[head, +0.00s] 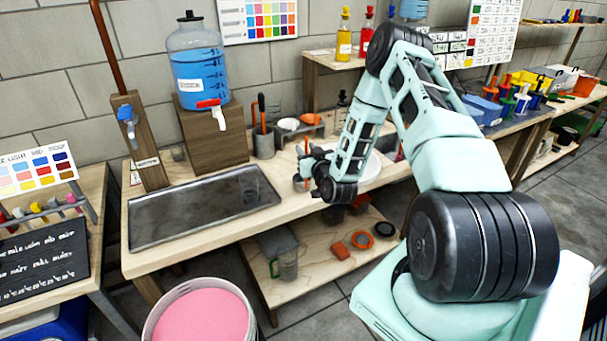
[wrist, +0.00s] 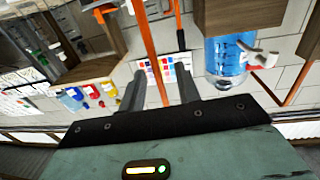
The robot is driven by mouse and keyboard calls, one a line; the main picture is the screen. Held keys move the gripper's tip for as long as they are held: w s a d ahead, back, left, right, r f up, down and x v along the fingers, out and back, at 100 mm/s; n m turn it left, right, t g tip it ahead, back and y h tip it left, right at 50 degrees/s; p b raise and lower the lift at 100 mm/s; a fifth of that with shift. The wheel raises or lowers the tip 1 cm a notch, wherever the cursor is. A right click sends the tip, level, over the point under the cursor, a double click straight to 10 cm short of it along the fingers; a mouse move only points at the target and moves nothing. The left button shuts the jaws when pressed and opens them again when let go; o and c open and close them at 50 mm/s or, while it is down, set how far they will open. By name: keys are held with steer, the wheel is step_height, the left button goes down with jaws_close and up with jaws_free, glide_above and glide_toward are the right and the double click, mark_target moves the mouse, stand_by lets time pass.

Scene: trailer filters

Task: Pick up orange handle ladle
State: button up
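A long thin orange handle (wrist: 150,50) runs between the two fingers of my gripper (wrist: 159,70) in the wrist view. Gaps show between it and the fingers, so my gripper looks open around it. Its far end leaves the top of the picture, and no ladle bowl is visible. In the head view, a thin orange stick (head: 306,146) stands beside my gripper (head: 303,165) above the wooden counter; the fingers are small there. Another orange handle with a black end (head: 262,103) stands in a grey cup (head: 264,144) to the left; it also shows in the wrist view (wrist: 178,20).
A dark metal tray (head: 200,208) lies at left. A pink-filled bucket (head: 203,318) is in front. A white basin (head: 371,172) lies right of my gripper, partly behind my arm.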

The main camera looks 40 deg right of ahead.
steer(key=shift+p+x, duration=0.4)
steer(key=shift+x, duration=1.15)
steer(key=shift+f, duration=0.1)
jaws_close()
